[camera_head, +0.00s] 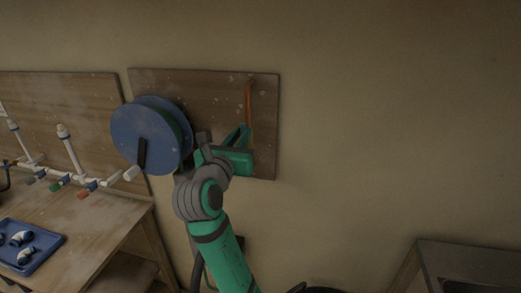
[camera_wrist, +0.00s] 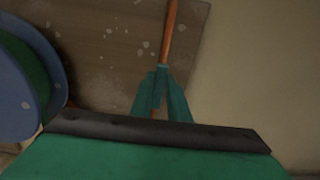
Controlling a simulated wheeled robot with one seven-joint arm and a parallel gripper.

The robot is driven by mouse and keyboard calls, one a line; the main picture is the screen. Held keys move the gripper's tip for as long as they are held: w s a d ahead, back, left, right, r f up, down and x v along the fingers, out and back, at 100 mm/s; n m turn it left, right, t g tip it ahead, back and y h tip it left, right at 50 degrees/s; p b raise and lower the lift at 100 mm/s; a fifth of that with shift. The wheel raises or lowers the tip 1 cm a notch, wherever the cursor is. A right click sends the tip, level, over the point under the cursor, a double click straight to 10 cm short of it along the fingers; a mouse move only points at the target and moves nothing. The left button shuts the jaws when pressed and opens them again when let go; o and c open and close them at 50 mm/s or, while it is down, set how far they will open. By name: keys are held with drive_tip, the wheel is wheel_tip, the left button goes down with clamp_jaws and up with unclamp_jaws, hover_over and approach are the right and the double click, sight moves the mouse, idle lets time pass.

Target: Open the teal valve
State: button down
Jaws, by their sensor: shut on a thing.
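My gripper (camera_head: 246,130) is at the wall board on the right, its teal fingers shut on the lower part of an orange-brown rod (camera_head: 249,95). In the wrist view the fingertips of my gripper (camera_wrist: 162,72) meet around the rod (camera_wrist: 171,30), which runs up from them. No valve is clear at the fingers. White pipework (camera_head: 70,150) at the left carries small coloured handles. One is green (camera_head: 57,185), another orange-red (camera_head: 83,194). I cannot tell whether any of them is the teal valve.
A blue reel (camera_head: 140,130) hangs on the wooden board (camera_head: 215,82), just left of my gripper; it also fills the left of the wrist view (camera_wrist: 20,85). A bench (camera_head: 110,225) with a blue tray (camera_head: 57,238) stands at lower left. A metal-topped table (camera_head: 470,258) is at lower right.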

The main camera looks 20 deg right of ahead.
drive_tip(key=c, duration=1.8)
unclamp_jaws()
drive_tip(key=shift+a, duration=0.1)
drive_tip(key=shift+o, duration=0.2)
drive_tip(key=v, duration=1.2)
